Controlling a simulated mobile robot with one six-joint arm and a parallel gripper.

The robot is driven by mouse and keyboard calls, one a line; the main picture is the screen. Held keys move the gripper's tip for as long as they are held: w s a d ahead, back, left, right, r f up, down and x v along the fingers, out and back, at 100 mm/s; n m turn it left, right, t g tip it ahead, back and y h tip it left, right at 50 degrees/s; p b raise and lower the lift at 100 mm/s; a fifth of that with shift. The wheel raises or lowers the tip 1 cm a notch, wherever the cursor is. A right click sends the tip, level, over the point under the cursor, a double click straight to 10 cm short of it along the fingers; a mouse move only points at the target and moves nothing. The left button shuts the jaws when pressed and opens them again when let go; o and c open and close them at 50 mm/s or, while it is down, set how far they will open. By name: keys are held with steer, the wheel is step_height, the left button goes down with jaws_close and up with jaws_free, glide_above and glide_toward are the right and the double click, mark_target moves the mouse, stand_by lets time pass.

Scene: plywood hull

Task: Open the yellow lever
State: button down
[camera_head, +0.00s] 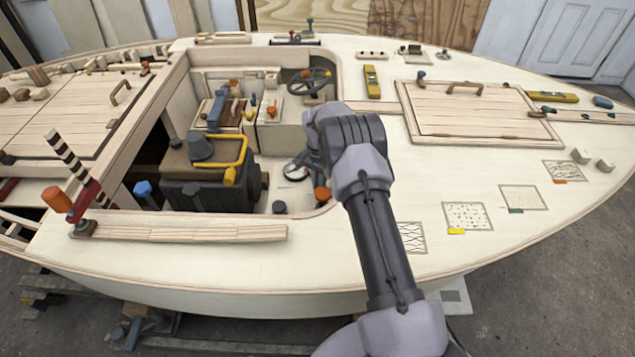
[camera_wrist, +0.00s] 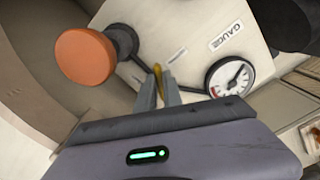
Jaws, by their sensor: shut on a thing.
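The yellow lever (camera_wrist: 158,75) shows in the wrist view as a small upright piece on a pale panel, between a round orange knob and a dial gauge. My gripper (camera_wrist: 159,88) has its two grey fingers closed around the lever, one on each side. The lever's lower part is hidden between the fingers. In the head view my arm reaches down into the cockpit, and its wrist hides the fingers and the lever.
The orange knob (camera_wrist: 85,57) stands out left of my fingers; the gauge (camera_wrist: 228,77) sits close on the right, and it also shows in the head view (camera_head: 294,171). A dark engine box (camera_head: 205,188) with a yellow rail stands left in the cockpit.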

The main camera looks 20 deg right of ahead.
steer(key=shift+s+d+n, duration=0.1)
steer(key=shift+n, duration=0.4)
stand_by(0.3)
steer(key=c, duration=1.5)
jaws_free()
step_height(320, 180, up, 18)
steer(key=p, duration=0.6)
steer(key=shift+f, duration=0.25)
